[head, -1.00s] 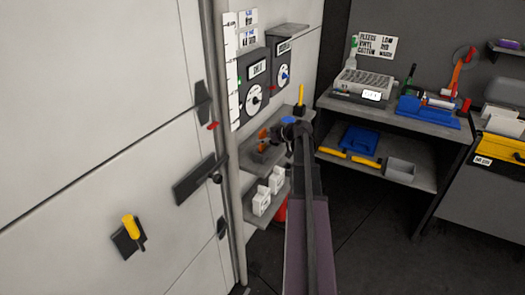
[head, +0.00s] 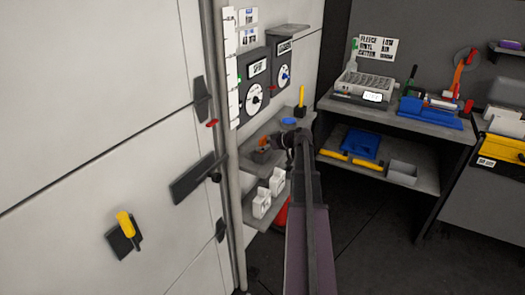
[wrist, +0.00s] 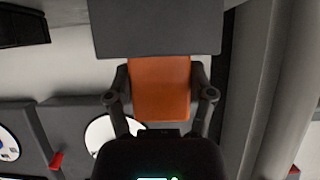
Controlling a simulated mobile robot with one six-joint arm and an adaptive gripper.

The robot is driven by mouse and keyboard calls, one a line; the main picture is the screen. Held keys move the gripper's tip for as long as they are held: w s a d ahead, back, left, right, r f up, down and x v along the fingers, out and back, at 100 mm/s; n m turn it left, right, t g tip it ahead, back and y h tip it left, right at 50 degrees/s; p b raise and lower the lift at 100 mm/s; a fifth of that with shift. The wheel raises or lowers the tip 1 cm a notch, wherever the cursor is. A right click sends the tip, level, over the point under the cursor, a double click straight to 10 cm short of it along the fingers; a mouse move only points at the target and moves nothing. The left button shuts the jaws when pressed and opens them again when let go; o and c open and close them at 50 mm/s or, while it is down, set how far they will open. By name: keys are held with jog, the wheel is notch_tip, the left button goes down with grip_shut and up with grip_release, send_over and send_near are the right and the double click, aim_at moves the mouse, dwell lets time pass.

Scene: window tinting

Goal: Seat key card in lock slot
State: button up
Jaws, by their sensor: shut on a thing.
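An orange key card (wrist: 160,88) is between the two fingers of my gripper (wrist: 160,90) in the wrist view. My gripper is shut on it. The card's far end meets or passes behind a dark grey block (wrist: 155,28) at the top of that view; I cannot tell whether it is inside it. In the head view my gripper (head: 280,143) is over the upper wall shelf, with a bit of orange (head: 264,142) at its left. I cannot clearly make out the lock slot in either view.
The upper wall shelf (head: 255,160) holds a blue disc (head: 289,121) and a yellow-handled tool (head: 301,98). White bottles (head: 270,190) stand on the shelf below. Dial boxes (head: 254,85) hang above. A grey pipe (head: 222,110) runs vertically at left. A workbench (head: 430,124) stands at right.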

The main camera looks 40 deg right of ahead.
jog(key=shift+f, duration=0.1)
dwell(0.3)
jog(key=shift+f, duration=0.15)
jog(key=o, duration=1.1)
jog(key=shift+r, duration=0.2)
jog(key=shift+s+r, duration=0.15)
jog(key=shift+s, duration=0.05)
jog(key=p+v, duration=0.5)
jog(key=v, duration=0.6)
jog(key=shift+s+d+p, duration=0.2)
jog(key=shift+s+p, duration=0.05)
jog(key=shift+p, duration=0.1)
